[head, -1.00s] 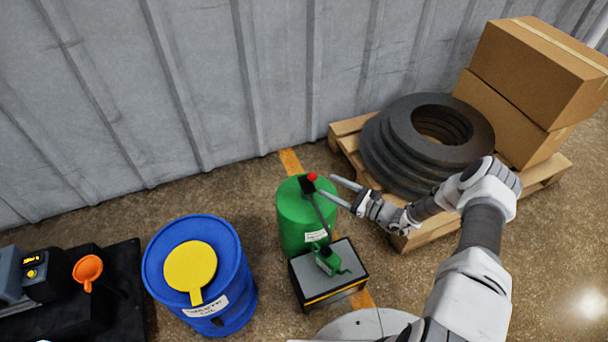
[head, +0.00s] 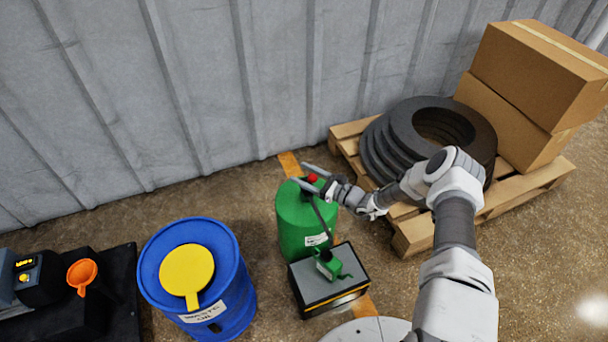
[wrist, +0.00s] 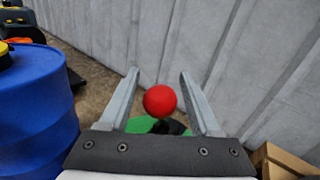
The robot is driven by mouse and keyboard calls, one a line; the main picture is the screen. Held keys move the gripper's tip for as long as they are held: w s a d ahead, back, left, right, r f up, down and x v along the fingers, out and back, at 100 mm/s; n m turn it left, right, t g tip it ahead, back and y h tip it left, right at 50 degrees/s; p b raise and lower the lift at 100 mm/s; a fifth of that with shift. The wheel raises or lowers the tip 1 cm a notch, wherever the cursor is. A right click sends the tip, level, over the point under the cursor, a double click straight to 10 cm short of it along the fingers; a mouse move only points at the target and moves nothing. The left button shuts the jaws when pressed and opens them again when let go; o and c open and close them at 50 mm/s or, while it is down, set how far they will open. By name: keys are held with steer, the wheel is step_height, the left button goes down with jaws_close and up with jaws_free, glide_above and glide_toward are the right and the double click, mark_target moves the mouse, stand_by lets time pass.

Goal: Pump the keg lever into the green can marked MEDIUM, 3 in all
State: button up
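The green keg (head: 297,226) stands on the floor by the wall, with a black pump head and a lever ending in a red ball knob (head: 312,178). A small green can (head: 328,266) with a spout and a pale label stands on a grey-topped box (head: 346,287) in front of the keg; its label is too small to read. My gripper (head: 297,175) is open over the keg top. In the wrist view the red knob (wrist: 160,100) shows between the two parted fingers, with clear space on both sides.
A blue waste oil drum (head: 224,300) with a yellow lid (head: 187,270) stands left of the keg. A pallet (head: 420,229) with stacked tires (head: 400,135) and cardboard boxes (head: 545,75) is close on the right. An orange funnel (head: 82,273) is far left.

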jaws_close()
steer(key=shift+f, duration=0.1)
stand_by(1.1)
